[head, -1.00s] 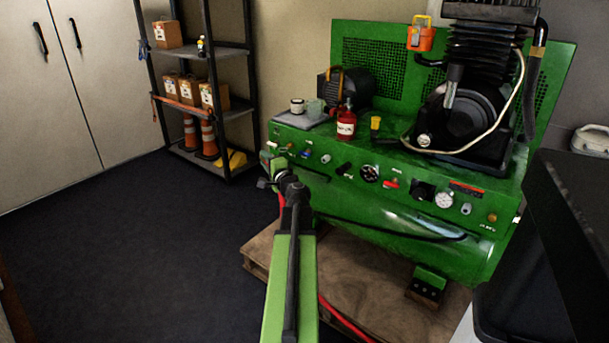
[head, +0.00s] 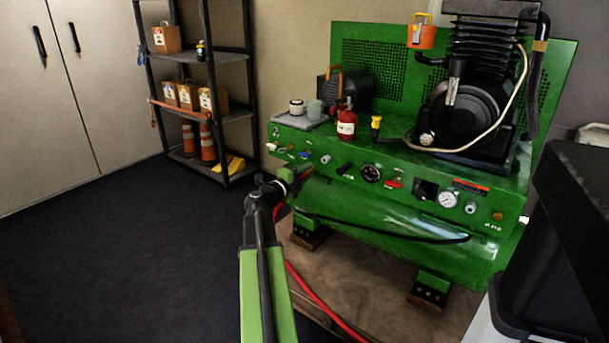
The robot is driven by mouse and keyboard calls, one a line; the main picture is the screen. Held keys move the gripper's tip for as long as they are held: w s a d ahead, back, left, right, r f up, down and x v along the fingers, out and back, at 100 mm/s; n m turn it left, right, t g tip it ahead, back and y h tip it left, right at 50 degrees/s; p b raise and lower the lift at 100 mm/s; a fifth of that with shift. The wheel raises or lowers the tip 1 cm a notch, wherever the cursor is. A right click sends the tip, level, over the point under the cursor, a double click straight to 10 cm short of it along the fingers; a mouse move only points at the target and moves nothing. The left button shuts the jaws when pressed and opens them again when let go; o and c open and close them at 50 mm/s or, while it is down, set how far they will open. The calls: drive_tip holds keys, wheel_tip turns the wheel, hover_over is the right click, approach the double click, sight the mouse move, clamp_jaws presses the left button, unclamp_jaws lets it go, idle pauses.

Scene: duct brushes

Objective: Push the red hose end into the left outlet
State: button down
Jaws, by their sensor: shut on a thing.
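The green compressor unit (head: 400,225) stands on the right with a row of small fittings and gauges along its front panel. The leftmost fitting (head: 272,147) is small and pale; I cannot tell for sure whether it is the left outlet. My gripper (head: 299,178) is below the panel's left part, in front of the tank, apart from that fitting. It is shut on the red hose end, which is mostly hidden by the jaws. The red hose (head: 318,300) hangs from behind my gripper and runs down to the right across the wooden pallet.
A black shelf rack (head: 213,115) with boxes and orange cones stands at the back left. A red bottle (head: 346,125) and a yellow-topped item (head: 376,125) stand on the unit. A dark case (head: 565,245) is at right. The left floor is clear.

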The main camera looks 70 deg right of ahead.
drive_tip(key=shift+d, duration=0.15)
drive_tip(key=x, duration=0.5)
drive_tip(key=shift+s+d, duration=0.1)
drive_tip(key=shift+d, duration=0.15)
drive_tip(key=shift+s+d, duration=0.15)
drive_tip(key=shift+d, duration=0.2)
idle(1.9)
drive_tip(key=c, duration=1.1)
unclamp_jaws()
drive_tip(key=shift+c, duration=0.2)
drive_tip(key=shift+a, duration=0.1)
drive_tip(key=v, duration=1.7)
